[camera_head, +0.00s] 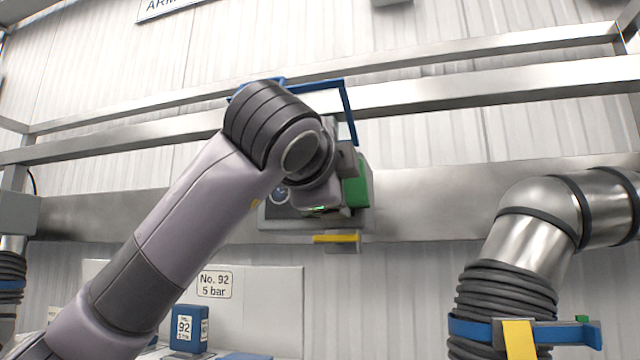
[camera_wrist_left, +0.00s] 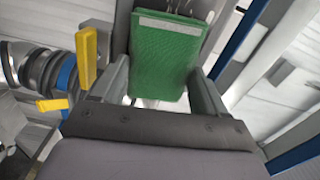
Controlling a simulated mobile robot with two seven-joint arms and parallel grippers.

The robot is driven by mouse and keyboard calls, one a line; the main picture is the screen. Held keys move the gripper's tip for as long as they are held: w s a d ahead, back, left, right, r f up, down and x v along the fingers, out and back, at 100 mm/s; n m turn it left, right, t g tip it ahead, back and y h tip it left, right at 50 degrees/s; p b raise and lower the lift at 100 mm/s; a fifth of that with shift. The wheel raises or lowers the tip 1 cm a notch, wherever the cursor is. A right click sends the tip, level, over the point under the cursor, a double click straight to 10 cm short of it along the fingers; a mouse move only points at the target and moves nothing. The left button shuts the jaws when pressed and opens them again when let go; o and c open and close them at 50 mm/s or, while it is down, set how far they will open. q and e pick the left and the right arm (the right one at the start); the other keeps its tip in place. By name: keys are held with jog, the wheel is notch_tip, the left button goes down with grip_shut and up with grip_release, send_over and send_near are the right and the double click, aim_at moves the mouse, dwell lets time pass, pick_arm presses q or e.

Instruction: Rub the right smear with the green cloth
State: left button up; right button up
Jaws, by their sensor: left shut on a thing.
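The green cloth (camera_wrist_left: 165,58) is a flat green pad between the two fingers of my left gripper (camera_wrist_left: 160,85) in the left wrist view. The gripper is shut on it. In the head view a green part of the cloth (camera_head: 355,187) shows just right of my left wrist, in front of a grey box on the metal beam. My left arm hides most of the gripper (camera_head: 335,195) there. I cannot make out the right smear in either view. I cannot tell whether the cloth touches a surface. My right gripper is not in view.
A blue frame (camera_head: 345,105) stands close around my left wrist. A yellow handle (camera_head: 336,238) juts out below the box. A large metal pipe (camera_head: 535,225) with a blue clamp stands at the right. A white panel (camera_head: 285,315) and blue box (camera_head: 190,328) are lower left.

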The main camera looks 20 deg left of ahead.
pick_arm(q)
jog(key=shift+f+b, duration=0.1)
jog(key=shift+b, duration=0.25)
jog(key=shift+a+b, duration=0.55)
jog(key=shift+a, duration=0.35)
jog(key=shift+s+a+b, duration=0.2)
jog(key=shift+a+b, duration=0.8)
jog(key=shift+a, duration=2.3)
jog(key=shift+s, duration=0.1)
jog(key=shift+s+d+b, duration=0.1)
jog(key=shift+s+b, duration=0.1)
jog(key=shift+b, duration=0.1)
jog(key=b, duration=0.3)
send_near(286, 192)
jog(key=shift+w+d, duration=0.1)
jog(key=shift+w, duration=0.05)
